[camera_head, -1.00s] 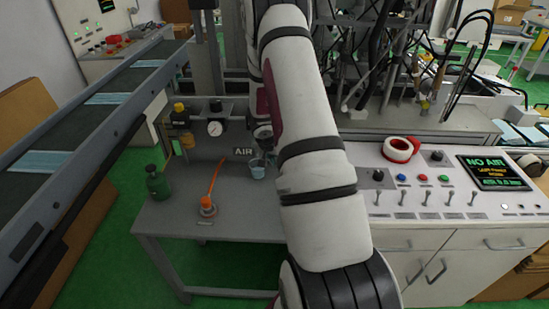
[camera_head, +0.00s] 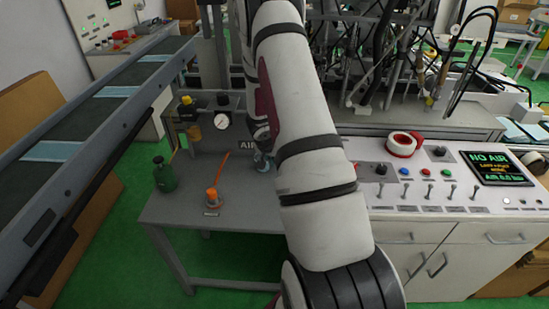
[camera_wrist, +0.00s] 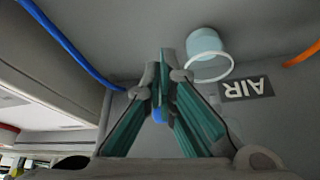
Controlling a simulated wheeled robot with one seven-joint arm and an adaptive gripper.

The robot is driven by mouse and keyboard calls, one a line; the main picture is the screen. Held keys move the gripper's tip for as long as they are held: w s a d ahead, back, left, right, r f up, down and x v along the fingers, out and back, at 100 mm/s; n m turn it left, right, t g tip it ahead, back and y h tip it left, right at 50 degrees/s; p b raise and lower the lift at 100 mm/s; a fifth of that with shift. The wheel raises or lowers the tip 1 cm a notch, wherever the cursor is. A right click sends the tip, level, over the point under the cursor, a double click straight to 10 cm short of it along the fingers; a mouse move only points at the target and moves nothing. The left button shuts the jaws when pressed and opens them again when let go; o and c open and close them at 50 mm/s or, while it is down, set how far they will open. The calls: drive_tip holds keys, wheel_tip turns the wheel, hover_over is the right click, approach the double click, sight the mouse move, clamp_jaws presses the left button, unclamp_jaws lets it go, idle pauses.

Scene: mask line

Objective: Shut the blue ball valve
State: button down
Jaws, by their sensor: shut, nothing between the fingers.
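My gripper (camera_wrist: 164,72) is shut and empty in the wrist view, its green-padded fingers meeting at the tips. A small blue part (camera_wrist: 158,116) shows between and behind the fingers; it may belong to the blue ball valve, but the fingers hide most of it. I cannot tell its handle's angle or whether my gripper touches it. A blue hose (camera_wrist: 75,45) runs down from the upper left towards that spot. In the head view my arm covers the gripper and the valve area.
The panel screen (camera_head: 495,168) reads NO AIR.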

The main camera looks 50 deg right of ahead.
drive_tip(key=p+v, duration=0.2)
drive_tip(key=v, duration=0.8)
drive_tip(key=shift+s+a, duration=0.3)
drive_tip(key=shift+a, duration=0.1)
drive_tip(key=shift+f, duration=0.15)
